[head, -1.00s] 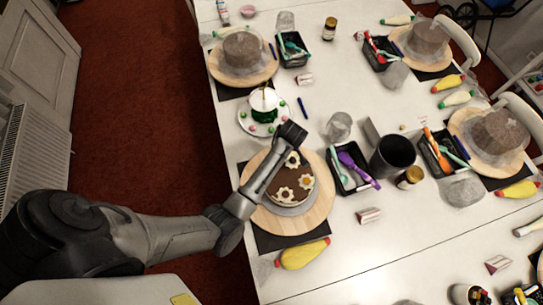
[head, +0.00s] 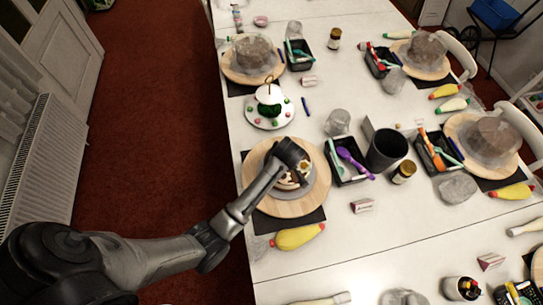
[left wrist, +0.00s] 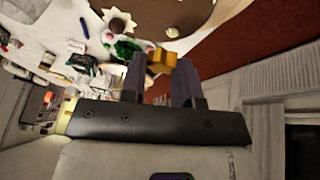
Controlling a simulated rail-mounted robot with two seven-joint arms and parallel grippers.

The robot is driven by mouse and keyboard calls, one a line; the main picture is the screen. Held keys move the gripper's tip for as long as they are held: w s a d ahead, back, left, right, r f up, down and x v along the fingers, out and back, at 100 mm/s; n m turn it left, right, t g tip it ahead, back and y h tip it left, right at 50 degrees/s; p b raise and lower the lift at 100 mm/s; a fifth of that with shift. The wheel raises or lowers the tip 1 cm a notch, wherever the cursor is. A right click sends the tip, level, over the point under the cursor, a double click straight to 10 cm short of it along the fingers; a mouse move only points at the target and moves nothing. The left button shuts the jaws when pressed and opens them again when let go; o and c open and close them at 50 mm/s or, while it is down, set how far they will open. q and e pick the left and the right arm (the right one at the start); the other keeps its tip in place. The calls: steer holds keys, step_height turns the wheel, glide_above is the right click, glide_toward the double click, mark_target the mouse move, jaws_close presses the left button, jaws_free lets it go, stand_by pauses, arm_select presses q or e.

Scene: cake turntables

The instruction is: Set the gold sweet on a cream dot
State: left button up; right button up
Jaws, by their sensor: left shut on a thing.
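My left gripper (head: 295,158) is over the chocolate-topped cake (head: 287,182), which stands on a round wooden turntable (head: 312,202). The gripper and forearm hide much of the cake's top. Cream flower shapes with gold-coloured centres show beside the gripper. In the left wrist view the two dark fingers (left wrist: 160,70) are shut on a small gold sweet (left wrist: 162,60), held at their tips. Beyond it the brown cake top (left wrist: 160,10) carries a plain cream dot (left wrist: 172,32) and a cream flower (left wrist: 118,22). The sweet looks apart from the dot. My right gripper is in neither view.
A white plate (head: 252,117) with green and red sweets stands behind the turntable. To the right are a black tool tray (head: 346,172), a dark pot (head: 386,150) and a jar (head: 404,172). A yellow piping bag (head: 297,237) lies in front. Other wrapped cakes stand farther off.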

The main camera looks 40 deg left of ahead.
arm_select(q)
steer(key=a+f, duration=0.1)
steer(key=a, duration=0.1)
steer(key=w+a+f, duration=0.1)
steer(key=a+f, duration=0.1)
steer(key=w+a+f, duration=0.1)
steer(key=a, duration=0.1)
steer(key=shift+a+f, duration=0.15)
steer(key=shift+a, duration=0.1)
steer(key=shift+f, duration=2.05)
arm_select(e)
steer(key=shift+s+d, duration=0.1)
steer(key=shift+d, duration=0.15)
arm_select(q)
steer(key=shift+f, duration=0.1)
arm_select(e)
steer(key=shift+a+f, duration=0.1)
arm_select(q)
steer(key=o, duration=0.9)
